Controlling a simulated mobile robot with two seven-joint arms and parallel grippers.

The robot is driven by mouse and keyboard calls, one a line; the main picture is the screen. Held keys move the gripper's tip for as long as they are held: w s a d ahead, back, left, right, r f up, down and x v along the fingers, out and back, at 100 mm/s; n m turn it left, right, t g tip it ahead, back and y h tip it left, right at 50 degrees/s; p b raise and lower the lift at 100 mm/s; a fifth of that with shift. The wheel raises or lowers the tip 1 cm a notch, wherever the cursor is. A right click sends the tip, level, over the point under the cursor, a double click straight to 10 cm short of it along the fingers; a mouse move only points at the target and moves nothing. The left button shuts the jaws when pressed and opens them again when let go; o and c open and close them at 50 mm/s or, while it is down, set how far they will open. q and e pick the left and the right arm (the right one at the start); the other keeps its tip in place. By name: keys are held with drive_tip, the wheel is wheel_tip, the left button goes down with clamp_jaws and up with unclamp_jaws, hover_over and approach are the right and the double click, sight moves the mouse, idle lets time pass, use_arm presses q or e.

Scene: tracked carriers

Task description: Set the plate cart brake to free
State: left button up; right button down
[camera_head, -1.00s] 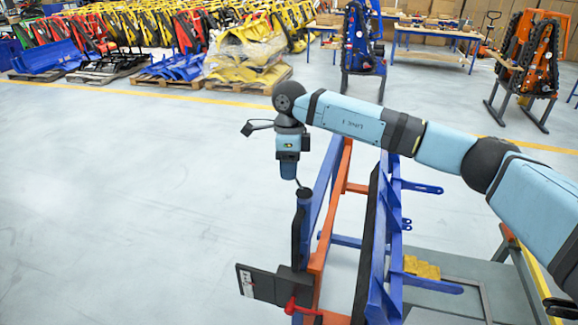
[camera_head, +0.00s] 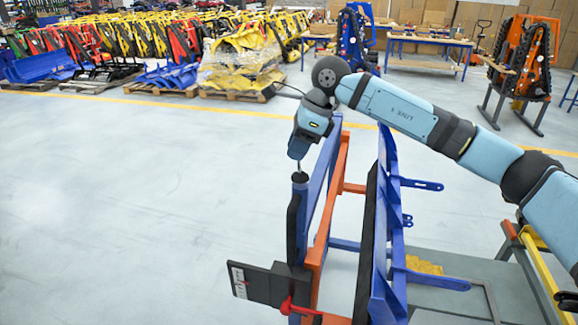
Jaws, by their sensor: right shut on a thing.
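The plate cart is a blue and orange frame (camera_head: 320,235) in the lower middle of the head view. A thin dark brake lever (camera_head: 299,168) rises from the post top and looks nearly upright. My right gripper (camera_head: 298,160) comes down over the lever from above, tilted, and is shut on its upper end. The fingers hide that end. The lever's marked positions are too small to read. My left gripper is out of view.
A black panel with a white label (camera_head: 238,282) and a red handle (camera_head: 290,307) sit low on the cart's left. Pallets of parts (camera_head: 240,70) line the back. The floor at left is clear.

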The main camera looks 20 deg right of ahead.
sight(298, 165)
drive_tip(key=d+t+y+b, duration=0.1)
drive_tip(key=b, duration=0.2)
drive_tip(key=s+d+f+t+y+b, duration=0.1)
drive_tip(key=y+b, duration=0.1)
drive_tip(key=b, duration=0.1)
drive_tip(key=s+d+y+b, duration=0.1)
drive_tip(key=b, duration=0.3)
drive_tip(key=shift+d+f+t, duration=0.1)
drive_tip(key=shift+f+t, duration=0.1)
drive_tip(key=shift+t, duration=0.2)
use_arm(q)
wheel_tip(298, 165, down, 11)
drive_tip(key=b, duration=0.3)
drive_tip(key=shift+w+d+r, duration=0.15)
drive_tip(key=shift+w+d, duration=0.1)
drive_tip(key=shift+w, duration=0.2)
use_arm(e)
drive_tip(key=shift+s+d+n+t+y, duration=0.3)
drive_tip(key=shift+s+d+t+y, duration=0.15)
drive_tip(key=shift+y, duration=0.45)
use_arm(q)
drive_tip(key=shift+b, duration=0.3)
use_arm(e)
drive_tip(key=shift+r, duration=0.1)
drive_tip(key=c, duration=0.9)
unclamp_jaws()
drive_tip(key=shift+d, duration=0.1)
drive_tip(key=v, duration=1.3)
drive_tip(key=shift+s+d, duration=0.15)
drive_tip(key=shift+d, duration=0.25)
